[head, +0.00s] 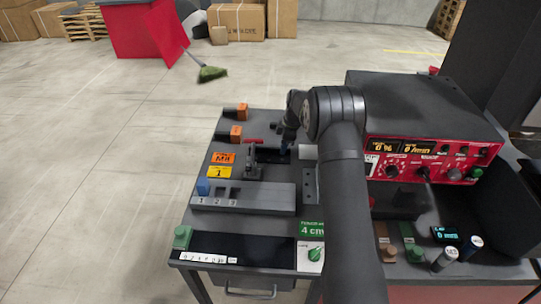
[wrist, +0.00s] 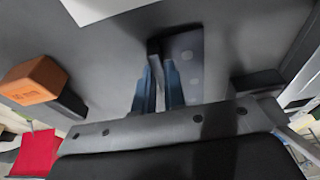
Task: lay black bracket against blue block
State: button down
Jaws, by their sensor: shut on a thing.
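The blue block (head: 203,187) sits at the left end of a grey fixture marked 1, 2, 3 on the table, to the left and nearer the front than my gripper. My gripper (head: 286,149) is low over the back right part of the table. In the wrist view its blue fingers (wrist: 159,88) are shut on a dark upright piece (wrist: 154,50), which looks like the black bracket. Most of that piece is hidden between the fingers, and in the head view the arm hides it. The blue block does not show in the wrist view.
Orange blocks with black ends (head: 236,133) stand at the table's left edge; one shows in the wrist view (wrist: 32,80). A dark upright clamp-like part (head: 252,160) stands between my gripper and the grey fixture (head: 262,198). A red-fronted instrument (head: 425,150) stands to the right.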

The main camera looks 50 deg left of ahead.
jog(key=shift+r, duration=2.45)
jog(key=shift+f, duration=0.15)
jog(key=shift+f, duration=2.4)
